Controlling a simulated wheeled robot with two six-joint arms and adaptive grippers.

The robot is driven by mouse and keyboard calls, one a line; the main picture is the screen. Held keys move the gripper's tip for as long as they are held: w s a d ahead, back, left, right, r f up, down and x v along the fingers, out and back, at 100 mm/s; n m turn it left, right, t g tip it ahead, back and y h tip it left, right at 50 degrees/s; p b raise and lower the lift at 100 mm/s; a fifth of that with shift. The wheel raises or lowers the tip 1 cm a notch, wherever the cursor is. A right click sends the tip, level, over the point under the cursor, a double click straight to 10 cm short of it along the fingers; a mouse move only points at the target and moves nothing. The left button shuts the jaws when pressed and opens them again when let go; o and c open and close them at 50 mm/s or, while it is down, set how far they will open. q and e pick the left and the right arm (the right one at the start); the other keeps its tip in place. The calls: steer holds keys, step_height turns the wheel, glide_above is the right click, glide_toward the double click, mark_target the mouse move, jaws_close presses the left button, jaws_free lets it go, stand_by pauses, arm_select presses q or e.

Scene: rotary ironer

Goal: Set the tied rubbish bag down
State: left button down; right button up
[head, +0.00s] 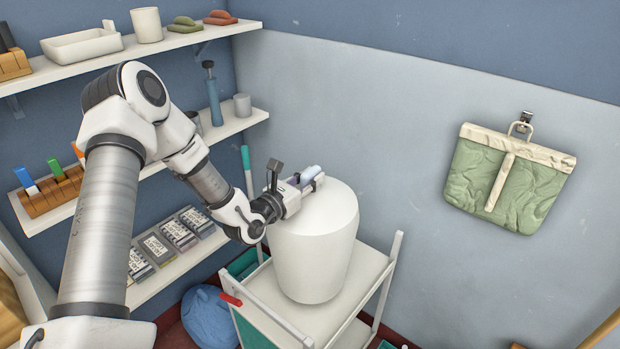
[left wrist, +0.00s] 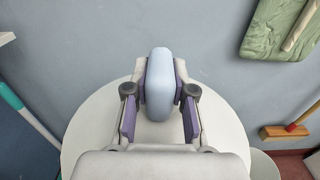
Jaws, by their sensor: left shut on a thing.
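A blue rounded bag (head: 210,318), which looks like the tied rubbish bag, rests low by the floor left of the white trolley (head: 345,318). Its top is partly visible and its lower part is cut off by the frame. My left gripper (head: 308,182) is well above and right of it, over the top of a large white tapered container (head: 313,250) on the trolley. The gripper is shut on a pale blue rounded piece (left wrist: 160,85), between its purple-padded fingers in the left wrist view. I cannot tell if this piece is joined to the container. My right gripper is not in view.
Wall shelves (head: 185,145) with cups, a tray and boxes stand at the left. A green and cream bag (head: 508,180) hangs on a wall hook at the right. A teal-handled pole (head: 247,170) leans behind the trolley. A broom head (left wrist: 285,131) is low at the right.

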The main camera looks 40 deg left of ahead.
arm_select(q)
step_height(320, 180, down, 4)
steer(key=shift+r, duration=0.1)
steer(key=c, duration=1)
jaws_free()
steer(key=shift+s+f, duration=0.1)
steer(key=shift+f, duration=0.1)
steer(key=shift+s+r, duration=0.1)
